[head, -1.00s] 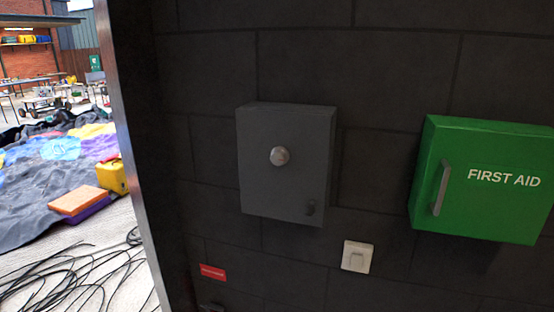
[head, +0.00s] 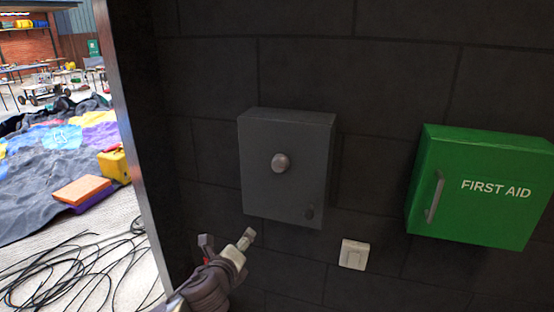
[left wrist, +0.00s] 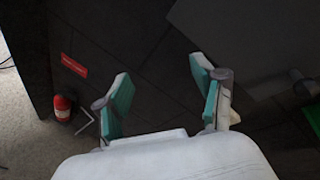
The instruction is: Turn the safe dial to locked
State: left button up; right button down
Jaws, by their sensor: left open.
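A dark grey safe (head: 258,190) is mounted on the dark block wall, its door shut. My left gripper (head: 228,240) is below the safe's lower left corner, apart from the dial. In the left wrist view its two teal-padded fingers (left wrist: 160,90) are spread with nothing between them. Part of the safe (left wrist: 240,45) shows at the upper right there. My right gripper is not in view.
A green first aid cabinet (head: 475,215) hangs to the right, and a white switch (head: 354,254) is on the wall below the safe. A red extinguisher (left wrist: 62,107) stands low at left in the wrist view. Black cables (head: 80,265) lie on the floor outside the wall's edge.

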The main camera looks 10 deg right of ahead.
pick_arm(q)
jog(key=s+d+r+m+t+h, duration=0.1)
jog(key=s+r+m, duration=0.1)
jog(key=r, duration=0.3)
jog(key=s+d+r+m+p, duration=0.1)
jog(key=r+m, duration=0.2)
jog(key=r, duration=0.1)
jog(key=s+d+r+m+t+h, duration=0.1)
jog(key=s+r+m, duration=0.1)
jog(key=r, duration=0.3)
jog(key=m+h+p, duration=0.1)
jog(key=m, duration=0.4)
send_near(278, 168)
jog(key=p+x, duration=0.4)
jog(key=x, duration=0.5)
jog(key=shift+w+r+p, duration=0.1)
jog(key=shift+w+p, duration=0.1)
jog(key=shift+p, duration=0.2)
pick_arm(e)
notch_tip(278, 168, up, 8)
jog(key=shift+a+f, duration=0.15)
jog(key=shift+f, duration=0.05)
pick_arm(q)
jog(key=c, duration=1.1)
